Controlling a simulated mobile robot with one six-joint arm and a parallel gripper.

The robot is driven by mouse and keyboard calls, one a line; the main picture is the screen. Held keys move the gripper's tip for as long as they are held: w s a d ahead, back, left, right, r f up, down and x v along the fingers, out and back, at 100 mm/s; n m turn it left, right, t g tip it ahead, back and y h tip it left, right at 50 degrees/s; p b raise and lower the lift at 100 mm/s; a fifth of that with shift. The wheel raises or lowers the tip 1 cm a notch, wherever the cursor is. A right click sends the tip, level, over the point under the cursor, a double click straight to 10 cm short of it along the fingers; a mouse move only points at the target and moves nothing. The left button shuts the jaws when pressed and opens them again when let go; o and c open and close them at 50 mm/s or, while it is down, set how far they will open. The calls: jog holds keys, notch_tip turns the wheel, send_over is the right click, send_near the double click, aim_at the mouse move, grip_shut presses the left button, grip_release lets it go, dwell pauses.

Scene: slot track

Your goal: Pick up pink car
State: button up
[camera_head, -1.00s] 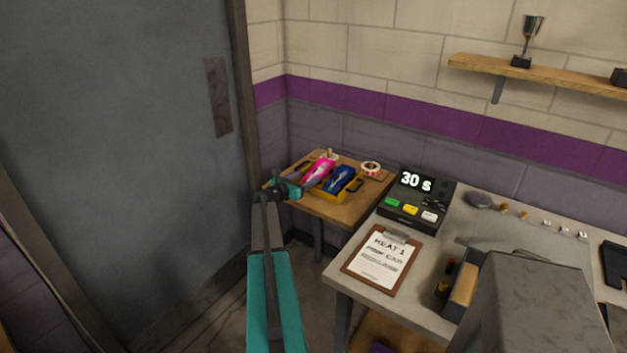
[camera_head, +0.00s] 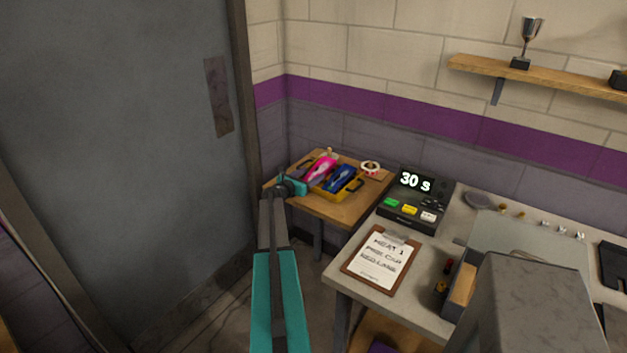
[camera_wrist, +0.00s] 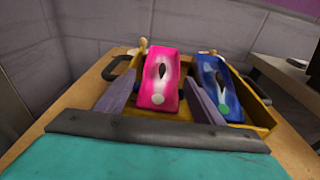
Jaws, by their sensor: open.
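The pink car (camera_wrist: 159,80) lies in a yellow tray (camera_wrist: 262,122) on a small wooden table, with white marks and a dark oval on top. It also shows in the head view (camera_head: 319,171). A blue car (camera_wrist: 218,88) lies in the tray to its right. My gripper (camera_wrist: 160,103) is open, with one finger to the left of the pink car and the other between it and the blue car. The fingers point at the car; whether they touch it I cannot tell. In the head view my gripper (camera_head: 297,184) is at the tray's near left side.
The tray has dark handles (camera_head: 354,186). A roll of tape (camera_head: 370,167) lies behind it on the wooden table (camera_head: 335,209). To the right, a grey table holds a timer box reading 30 s (camera_head: 415,200) and a clipboard (camera_head: 382,259). Walls stand close behind.

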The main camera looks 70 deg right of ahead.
aim_at(315, 172)
jog(key=shift+p+x, duration=0.6)
jog(key=shift+x, duration=1.15)
jog(key=shift+w, duration=0.15)
jog(key=c, duration=1)
